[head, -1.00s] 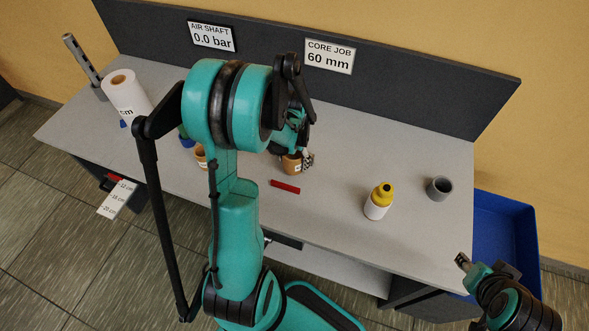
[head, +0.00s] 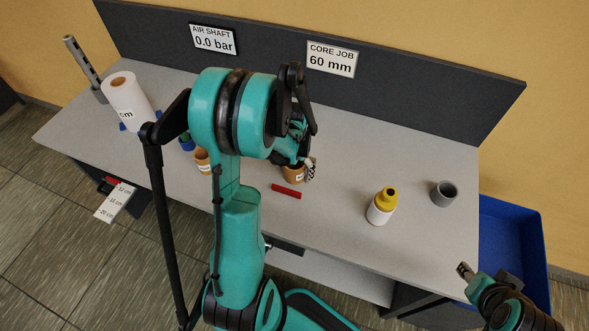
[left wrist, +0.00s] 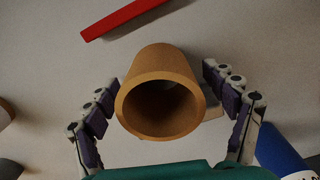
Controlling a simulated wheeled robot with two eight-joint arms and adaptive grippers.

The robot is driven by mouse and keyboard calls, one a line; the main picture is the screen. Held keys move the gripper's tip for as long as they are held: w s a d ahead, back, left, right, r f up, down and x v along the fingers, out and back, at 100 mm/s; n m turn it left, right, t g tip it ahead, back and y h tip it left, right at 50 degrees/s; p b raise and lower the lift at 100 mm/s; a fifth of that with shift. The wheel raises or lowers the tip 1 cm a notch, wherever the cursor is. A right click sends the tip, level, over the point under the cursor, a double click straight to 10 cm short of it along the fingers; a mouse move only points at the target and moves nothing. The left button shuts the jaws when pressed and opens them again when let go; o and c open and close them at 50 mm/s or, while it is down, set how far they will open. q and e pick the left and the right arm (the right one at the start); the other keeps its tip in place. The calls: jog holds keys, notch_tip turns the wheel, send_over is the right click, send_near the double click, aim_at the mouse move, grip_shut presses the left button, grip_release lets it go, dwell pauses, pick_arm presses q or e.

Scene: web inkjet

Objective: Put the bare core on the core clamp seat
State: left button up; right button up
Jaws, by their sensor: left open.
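A bare brown cardboard core (left wrist: 160,90) stands between the fingers of my left gripper (left wrist: 160,84) in the left wrist view, its hollow end facing the camera. The gripper is open, with one finger on each side of the core and a small gap at the left one. In the head view the core (head: 292,174) is on the table, partly hidden by my left gripper (head: 303,158). My right gripper (head: 465,271) is off the table's right front; its jaw state is unclear. I cannot identify the core clamp seat with certainty.
A red bar (head: 286,191) lies in front of the core. A second brown core (head: 202,160) stands to the left. A yellow-topped bottle (head: 381,207) and a grey cup (head: 443,193) stand right. A white roll (head: 125,98) stands far left. A blue bin (head: 510,245) is beside the table.

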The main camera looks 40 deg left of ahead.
pick_arm(q)
jog(key=shift+r, duration=0.3)
notch_tip(320, 180, up, 12)
jog(key=p, duration=0.4)
jog(key=s+d+r+t, duration=0.3)
jog(key=d+r, duration=0.1)
jog(key=d, duration=0.5)
jog(key=s+d+r+m+t, duration=0.1)
jog(key=s+d+r+t, duration=0.3)
jog(key=d, duration=0.5)
jog(key=shift+s+d+r, duration=0.15)
jog(key=shift+s+r, duration=0.05)
jog(key=shift+r, duration=0.45)
